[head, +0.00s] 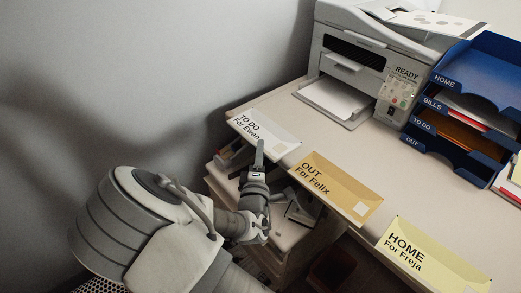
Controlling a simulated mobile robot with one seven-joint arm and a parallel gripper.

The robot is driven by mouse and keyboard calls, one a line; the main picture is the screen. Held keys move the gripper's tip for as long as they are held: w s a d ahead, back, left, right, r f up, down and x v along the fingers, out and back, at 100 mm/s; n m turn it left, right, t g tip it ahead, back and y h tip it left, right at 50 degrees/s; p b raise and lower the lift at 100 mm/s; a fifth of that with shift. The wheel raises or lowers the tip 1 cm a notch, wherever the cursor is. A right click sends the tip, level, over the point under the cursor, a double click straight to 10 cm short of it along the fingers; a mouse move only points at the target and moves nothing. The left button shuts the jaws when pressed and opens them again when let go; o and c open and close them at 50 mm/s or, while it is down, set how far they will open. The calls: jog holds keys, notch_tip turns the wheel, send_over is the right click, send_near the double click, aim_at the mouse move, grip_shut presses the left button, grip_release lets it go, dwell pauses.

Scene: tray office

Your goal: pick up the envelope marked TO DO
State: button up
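The tan envelope marked "OUT For Felix" (335,187) lies to the right. The yellow envelope marked "HOME For Freja" (432,258) lies further right.
A printer (365,55) showing "READY" stands behind the envelopes, with paper in its output. A blue tray stack (449,80) labelled HOME, BILLS, TO DO and OUT stands at the right. Shelves with things on them (290,235) are below the desk, near my arm.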

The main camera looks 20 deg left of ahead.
jog(key=shift+c, duration=0.3)
grip_shut()
notch_tip(320, 180, up, 2)
jog(key=shift+r+p, duration=0.25)
jog(key=shift+p, duration=0.8)
jog(key=s+d+r+p, duration=0.2)
jog(key=s, duration=0.4)
jog(key=s+d+r+p, duration=0.2)
jog(key=s+r+p, duration=0.1)
jog(key=s, duration=0.4)
jog(key=shift+s+d, duration=0.15)
jog(key=shift+s, duration=0.05)
